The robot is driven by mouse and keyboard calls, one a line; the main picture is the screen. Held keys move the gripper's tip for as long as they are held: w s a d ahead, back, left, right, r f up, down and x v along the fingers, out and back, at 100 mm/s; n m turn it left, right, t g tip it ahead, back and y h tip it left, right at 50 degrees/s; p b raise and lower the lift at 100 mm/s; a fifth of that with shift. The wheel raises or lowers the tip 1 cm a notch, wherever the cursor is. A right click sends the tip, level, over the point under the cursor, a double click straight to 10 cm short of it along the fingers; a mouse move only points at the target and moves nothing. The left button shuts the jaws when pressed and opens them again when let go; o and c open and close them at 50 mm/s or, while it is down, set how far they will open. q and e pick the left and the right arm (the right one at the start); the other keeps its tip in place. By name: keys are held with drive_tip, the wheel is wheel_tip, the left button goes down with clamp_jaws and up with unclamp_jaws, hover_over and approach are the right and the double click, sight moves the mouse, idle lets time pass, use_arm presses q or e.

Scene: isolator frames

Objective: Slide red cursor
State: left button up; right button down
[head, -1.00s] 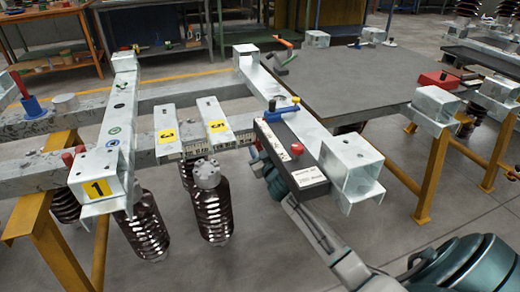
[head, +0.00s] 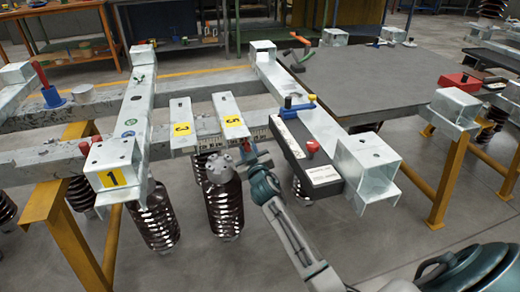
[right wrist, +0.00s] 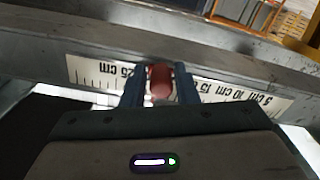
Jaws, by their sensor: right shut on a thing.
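The red cursor (right wrist: 161,82) is a small rounded red piece in front of a white upside-down centimetre scale (right wrist: 100,72). It sits between the 25 cm and 15 cm labels. My right gripper (right wrist: 160,90) is shut on it, one dark finger on each side. In the head view my right gripper (head: 250,160) reaches the front of the grey beam, left of a black box. The cursor cannot be made out clearly there. My left gripper is not in view.
Ribbed brown insulators (head: 224,205) hang just left of my wrist. Plates marked 3 (head: 181,125) and 5 (head: 230,115) lie above the beam. A bracket (head: 367,165) stands at right.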

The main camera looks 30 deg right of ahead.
drive_tip(key=shift+a+f, duration=0.1)
drive_tip(key=c, duration=1.3)
unclamp_jaws()
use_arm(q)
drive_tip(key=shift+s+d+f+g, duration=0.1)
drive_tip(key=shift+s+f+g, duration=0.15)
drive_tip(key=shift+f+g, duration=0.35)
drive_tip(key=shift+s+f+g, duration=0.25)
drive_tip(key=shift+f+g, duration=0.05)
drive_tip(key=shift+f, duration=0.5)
use_arm(e)
drive_tip(key=v, duration=1)
drive_tip(key=shift+s, duration=0.35)
drive_tip(key=shift+a, duration=0.15)
